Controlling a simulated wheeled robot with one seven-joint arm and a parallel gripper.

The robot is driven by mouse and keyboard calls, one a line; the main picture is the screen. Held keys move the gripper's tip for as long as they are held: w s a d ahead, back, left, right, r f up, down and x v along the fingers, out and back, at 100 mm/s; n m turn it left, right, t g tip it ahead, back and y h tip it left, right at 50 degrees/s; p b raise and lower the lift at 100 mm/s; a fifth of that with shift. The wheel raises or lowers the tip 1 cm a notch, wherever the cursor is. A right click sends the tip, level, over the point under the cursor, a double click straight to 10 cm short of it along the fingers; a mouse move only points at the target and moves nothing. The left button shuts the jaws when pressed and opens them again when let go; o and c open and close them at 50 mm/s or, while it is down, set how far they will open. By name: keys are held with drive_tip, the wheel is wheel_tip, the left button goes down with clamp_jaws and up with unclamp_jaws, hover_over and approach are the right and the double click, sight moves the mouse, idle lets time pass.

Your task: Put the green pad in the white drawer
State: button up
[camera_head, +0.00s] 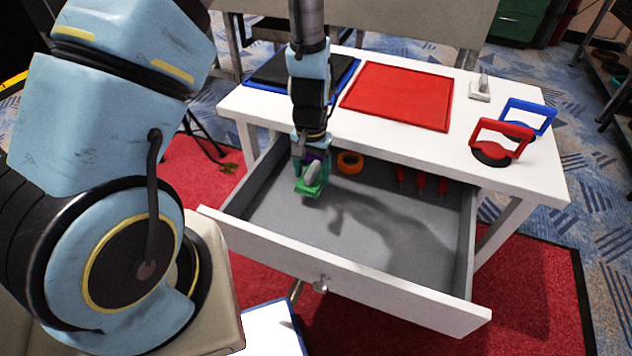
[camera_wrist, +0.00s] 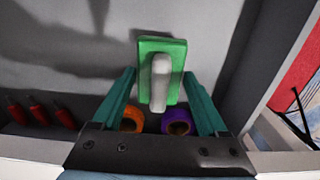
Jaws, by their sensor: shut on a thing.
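The green pad (camera_head: 304,190) has a light grey grip on top. It hangs in my gripper (camera_head: 311,165), over the left rear part of the open white drawer (camera_head: 390,290). In the wrist view the green pad (camera_wrist: 150,48) lies between the teal fingers of my gripper (camera_wrist: 158,75), which is shut on it. I cannot tell whether the pad touches the grey drawer floor. The drawer is pulled out from under the white table.
An orange ring (camera_head: 350,162) and several red tools (camera_head: 420,183) lie at the drawer's back. A purple ring (camera_wrist: 177,122) shows near the fingers. The drawer's middle and front are clear. On the table (camera_head: 520,180) are a red mat (camera_head: 398,95) and red and blue handled pads.

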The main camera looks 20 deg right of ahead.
sight(312, 182)
drive_tip(key=shift+f, duration=2)
drive_tip(key=o, duration=1.6)
drive_tip(key=shift+a, duration=0.1)
wheel_tip(312, 182, up, 12)
drive_tip(key=shift+r+b, duration=0.1)
drive_tip(key=shift+b, duration=0.35)
drive_tip(key=a+r+n, duration=0.2)
drive_tip(key=a+r, duration=0.2)
drive_tip(key=a, duration=0.4)
drive_tip(key=a+r+n+t, duration=0.1)
drive_tip(key=a+r+n, duration=0.2)
drive_tip(key=a, duration=0.6)
drive_tip(key=w+a+r+n, duration=0.1)
drive_tip(key=a+r+n, duration=0.1)
drive_tip(key=a+r, duration=0.4)
drive_tip(key=shift+w+a+r+t, duration=0.1)
drive_tip(key=shift+a+t, duration=0.05)
drive_tip(key=shift+a, duration=0.45)
drive_tip(key=shift+a+r+t, duration=0.1)
drive_tip(key=shift+a+t, duration=0.05)
drive_tip(key=shift+a, duration=0.4)
